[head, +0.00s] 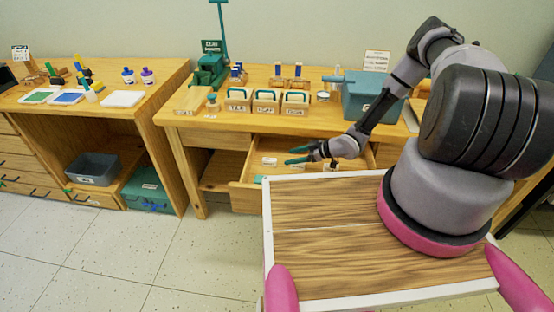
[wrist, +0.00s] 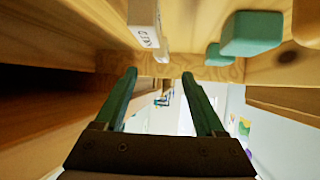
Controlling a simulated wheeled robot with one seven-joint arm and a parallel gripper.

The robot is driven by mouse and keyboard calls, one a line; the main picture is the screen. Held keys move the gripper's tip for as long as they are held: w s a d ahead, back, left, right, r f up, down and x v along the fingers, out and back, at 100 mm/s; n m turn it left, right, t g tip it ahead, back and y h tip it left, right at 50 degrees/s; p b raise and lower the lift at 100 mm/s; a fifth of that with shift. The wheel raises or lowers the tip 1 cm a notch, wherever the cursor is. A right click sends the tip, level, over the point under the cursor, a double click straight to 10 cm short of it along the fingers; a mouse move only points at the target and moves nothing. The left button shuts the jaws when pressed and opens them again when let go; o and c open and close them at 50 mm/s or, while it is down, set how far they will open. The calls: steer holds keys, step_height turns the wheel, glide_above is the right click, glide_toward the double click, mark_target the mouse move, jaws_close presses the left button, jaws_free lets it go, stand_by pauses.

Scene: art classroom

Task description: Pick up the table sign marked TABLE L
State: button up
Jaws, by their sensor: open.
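In the head view an open drawer (head: 248,172) under the middle table holds a small white block with a label (head: 270,162). In the wrist view a white block with dark lettering (wrist: 144,22) is at the top, beyond my fingertips. I cannot read TABLE L on either, so I cannot tell which thing is the table sign. My gripper (head: 288,156) is above the drawer, its green fingers pointing left. The wrist view shows my gripper (wrist: 159,72) open, with nothing between the fingers. Part of the drawer's inside is hidden by my arm.
A teal block (wrist: 250,34) lies right of the lettered block in the wrist view. Wooden boxes with labels (head: 266,103), a green stand (head: 209,68) and a blue-grey bin (head: 368,98) stand on the tabletop above the drawer. Floor (head: 130,250) is clear at left.

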mark_target(275, 160)
steer(key=x, duration=0.4)
steer(key=shift+w+a+f, duration=0.15)
steer(key=shift+s+x, duration=0.2)
steer(key=shift+x, duration=2.5)
jaws_close()
